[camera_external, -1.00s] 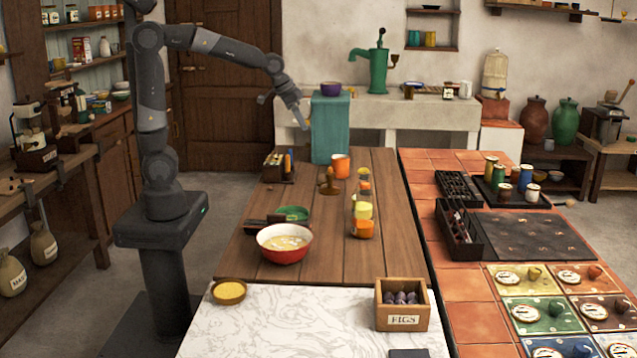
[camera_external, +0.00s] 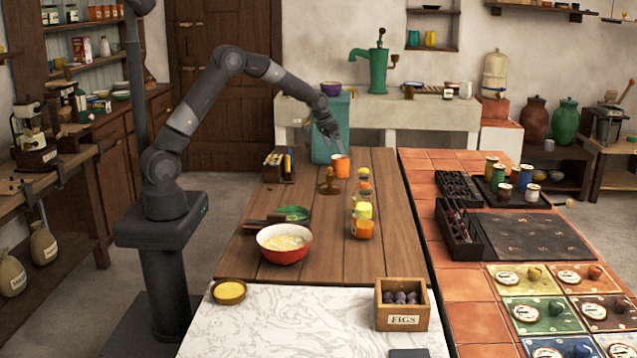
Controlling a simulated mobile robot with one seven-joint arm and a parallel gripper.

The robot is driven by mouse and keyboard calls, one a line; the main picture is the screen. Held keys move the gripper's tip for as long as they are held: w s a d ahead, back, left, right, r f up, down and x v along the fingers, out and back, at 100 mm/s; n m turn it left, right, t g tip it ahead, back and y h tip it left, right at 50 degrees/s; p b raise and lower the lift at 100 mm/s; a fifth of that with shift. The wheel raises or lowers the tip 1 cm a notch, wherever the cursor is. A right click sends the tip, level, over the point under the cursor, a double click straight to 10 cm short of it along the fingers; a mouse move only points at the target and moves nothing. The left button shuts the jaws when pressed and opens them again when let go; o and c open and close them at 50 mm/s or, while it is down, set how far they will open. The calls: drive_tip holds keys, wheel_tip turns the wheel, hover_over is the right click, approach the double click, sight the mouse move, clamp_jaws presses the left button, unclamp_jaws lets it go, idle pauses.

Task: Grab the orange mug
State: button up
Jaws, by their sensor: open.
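The orange mug (camera_external: 341,167) stands upright on the wooden table, near its far end, in front of the teal block. My gripper (camera_external: 338,143) is open and points down just above and behind the mug's rim. From this view I cannot tell whether a finger touches the mug or reaches inside it.
A brass-coloured candlestick-like object (camera_external: 328,182) stands close in front of the mug. Jars with yellow and orange parts (camera_external: 362,208) stand to the right. A small caddy (camera_external: 278,165) is at the left, and a teal block (camera_external: 322,145) rises behind. A red bowl (camera_external: 284,243) is nearer.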

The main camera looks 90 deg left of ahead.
sight(341, 164)
drive_tip(key=x, duration=1)
drive_tip(key=shift+s, duration=0.1)
drive_tip(key=shift+c, duration=0.4)
drive_tip(key=c, duration=1)
drive_tip(key=shift+c, duration=0.2)
